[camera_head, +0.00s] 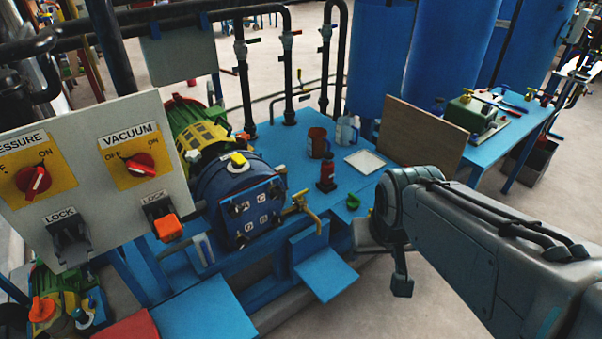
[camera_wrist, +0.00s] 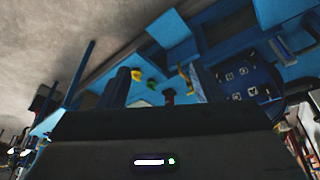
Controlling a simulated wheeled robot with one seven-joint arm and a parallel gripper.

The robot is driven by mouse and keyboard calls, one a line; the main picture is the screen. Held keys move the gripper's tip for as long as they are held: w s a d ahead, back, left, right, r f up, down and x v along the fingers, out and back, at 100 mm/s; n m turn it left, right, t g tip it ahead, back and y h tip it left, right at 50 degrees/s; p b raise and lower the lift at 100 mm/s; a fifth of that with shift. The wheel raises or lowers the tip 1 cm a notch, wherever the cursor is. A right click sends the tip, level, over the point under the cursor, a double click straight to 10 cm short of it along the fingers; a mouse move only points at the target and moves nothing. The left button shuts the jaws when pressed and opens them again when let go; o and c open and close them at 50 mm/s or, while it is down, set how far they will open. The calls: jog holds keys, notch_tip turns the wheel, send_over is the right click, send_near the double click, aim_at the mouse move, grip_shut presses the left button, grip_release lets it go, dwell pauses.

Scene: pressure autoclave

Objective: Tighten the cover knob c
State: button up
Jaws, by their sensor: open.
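The autoclave's dark blue round cover (camera_head: 236,232) faces the front, with small white lettered plates around its face. The plate marked C (camera_head: 262,202) seems to be the upper right one; the knobs themselves are too small to tell apart. The cover (camera_wrist: 270,78) also shows at the right of the wrist view, seen tilted and partly cut by my gripper's body. My gripper (camera_wrist: 163,82) is open, its two dark fingers apart, with nothing between them that I can see gripped. It is apart from the cover. In the head view my arm hangs right of the autoclave.
A control panel (camera_head: 100,175) with red switches stands at the left front. A brass valve (camera_head: 297,203) sticks out beside the cover. Blue ledges (camera_head: 327,277) project in front.

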jog(key=w+d+f+n+t+b, duration=0.1)
jog(key=w+f+t+b, duration=0.4)
jog(key=w, duration=0.4)
jog(key=n+t+y+b, duration=0.6)
jog(key=n+y+b, duration=0.1)
jog(key=y+b, duration=0.35)
send_near(277, 193)
jog(key=x, duration=0.8)
jog(key=shift+d, duration=0.1)
jog(key=c, duration=1)
